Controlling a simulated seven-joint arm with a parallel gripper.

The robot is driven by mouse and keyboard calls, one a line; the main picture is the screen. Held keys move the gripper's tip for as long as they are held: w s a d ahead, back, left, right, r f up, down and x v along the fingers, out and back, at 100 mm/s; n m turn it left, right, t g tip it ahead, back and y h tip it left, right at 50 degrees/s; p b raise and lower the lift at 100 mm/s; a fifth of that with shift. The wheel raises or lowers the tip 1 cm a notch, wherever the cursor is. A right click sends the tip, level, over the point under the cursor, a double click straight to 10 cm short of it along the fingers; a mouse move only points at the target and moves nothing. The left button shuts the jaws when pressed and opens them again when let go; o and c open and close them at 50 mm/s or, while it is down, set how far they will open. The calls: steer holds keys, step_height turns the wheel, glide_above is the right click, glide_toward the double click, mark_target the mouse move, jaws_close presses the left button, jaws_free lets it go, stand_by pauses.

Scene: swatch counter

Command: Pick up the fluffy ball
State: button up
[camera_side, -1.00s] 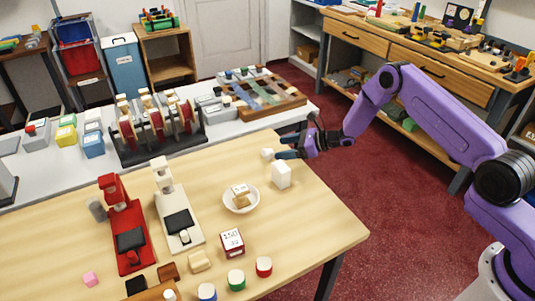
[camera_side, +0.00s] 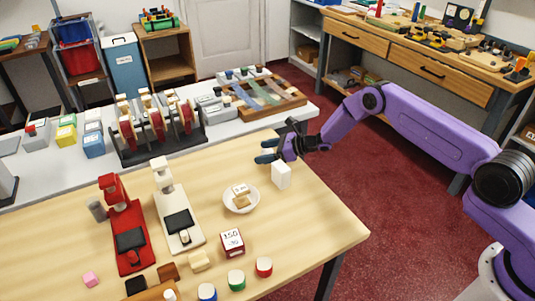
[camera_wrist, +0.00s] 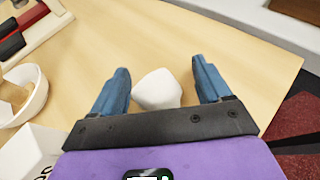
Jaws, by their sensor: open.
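A small white, rounded, block-like object (camera_wrist: 157,90) lies on the wooden table between my gripper's fingers in the wrist view. Its surface looks smooth there, and I cannot tell whether it is the fluffy ball. No plainly fluffy ball shows elsewhere.
Red (camera_side: 130,257) and cream (camera_side: 190,243) devices stand to the left.

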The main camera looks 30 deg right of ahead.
steer(key=shift+c, duration=0.2)
steer(key=c, duration=1)
steer(key=shift+o, duration=0.2)
